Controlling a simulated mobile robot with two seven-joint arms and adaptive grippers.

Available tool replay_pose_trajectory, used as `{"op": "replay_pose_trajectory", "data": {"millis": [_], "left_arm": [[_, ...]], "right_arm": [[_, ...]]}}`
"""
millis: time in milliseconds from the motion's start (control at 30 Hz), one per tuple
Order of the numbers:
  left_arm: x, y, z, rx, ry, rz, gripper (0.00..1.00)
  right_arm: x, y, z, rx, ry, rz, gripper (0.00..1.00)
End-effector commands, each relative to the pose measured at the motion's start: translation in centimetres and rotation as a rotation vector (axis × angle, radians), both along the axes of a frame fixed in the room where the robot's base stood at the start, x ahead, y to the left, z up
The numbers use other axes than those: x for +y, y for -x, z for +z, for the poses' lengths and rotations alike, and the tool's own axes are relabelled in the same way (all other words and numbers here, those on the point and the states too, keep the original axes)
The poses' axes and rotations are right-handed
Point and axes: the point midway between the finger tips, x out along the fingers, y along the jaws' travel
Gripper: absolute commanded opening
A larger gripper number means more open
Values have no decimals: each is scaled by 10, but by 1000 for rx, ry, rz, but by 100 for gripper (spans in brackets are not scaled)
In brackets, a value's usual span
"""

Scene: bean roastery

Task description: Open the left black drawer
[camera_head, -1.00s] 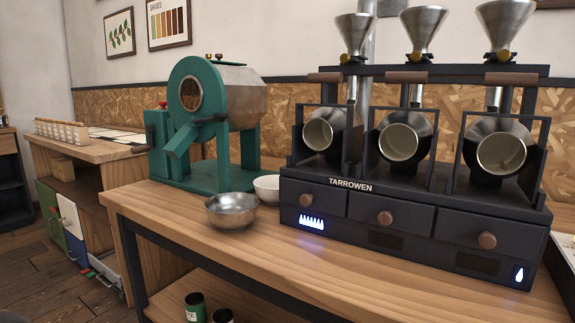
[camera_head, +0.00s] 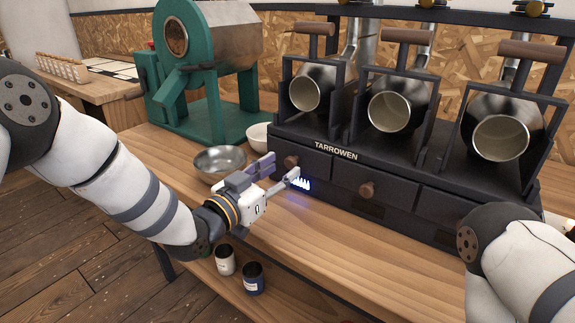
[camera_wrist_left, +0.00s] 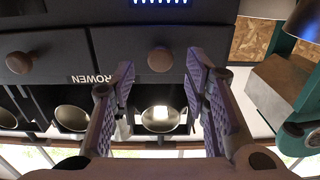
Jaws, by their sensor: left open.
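The left black drawer (camera_head: 318,168) is shut, flush in the front of the black TARROWEN roaster. Its round brown knob (camera_head: 291,161) shows beside my left gripper's fingertips in the head view. My left gripper (camera_head: 281,171) is open and empty in front of this drawer. In the left wrist view, which is upside down, the knob (camera_wrist_left: 160,60) lies ahead, between the lines of the two purple-padded fingers (camera_wrist_left: 158,92), apart from them. My right arm shows at the right edge of the head view, and its gripper is out of view.
A metal bowl (camera_head: 220,162) stands close behind my left gripper, with a white bowl (camera_head: 259,136) beyond it. A green roaster (camera_head: 205,70) stands behind them. Two canisters, one white (camera_head: 225,262) and one blue (camera_head: 253,280), are below on the shelf. The wooden tabletop (camera_head: 330,245) in front is clear.

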Motion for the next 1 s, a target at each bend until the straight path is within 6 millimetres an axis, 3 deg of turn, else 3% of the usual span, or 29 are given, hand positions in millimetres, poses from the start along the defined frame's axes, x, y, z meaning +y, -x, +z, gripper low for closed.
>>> {"op": "replay_pose_trajectory", "data": {"millis": [200,467,667,1000], "left_arm": [[-17,-23,-2,1,0,0,42],[-18,-25,0,1,0,1,42],[-18,-25,0,1,0,1,1],[-15,-28,-1,2,1,1,0]], "right_arm": [[0,5,-6,19,0,0,40],[0,5,-5,17,0,1,40],[0,5,-5,17,0,1,40],[0,6,-7,22,0,1,40]]}}
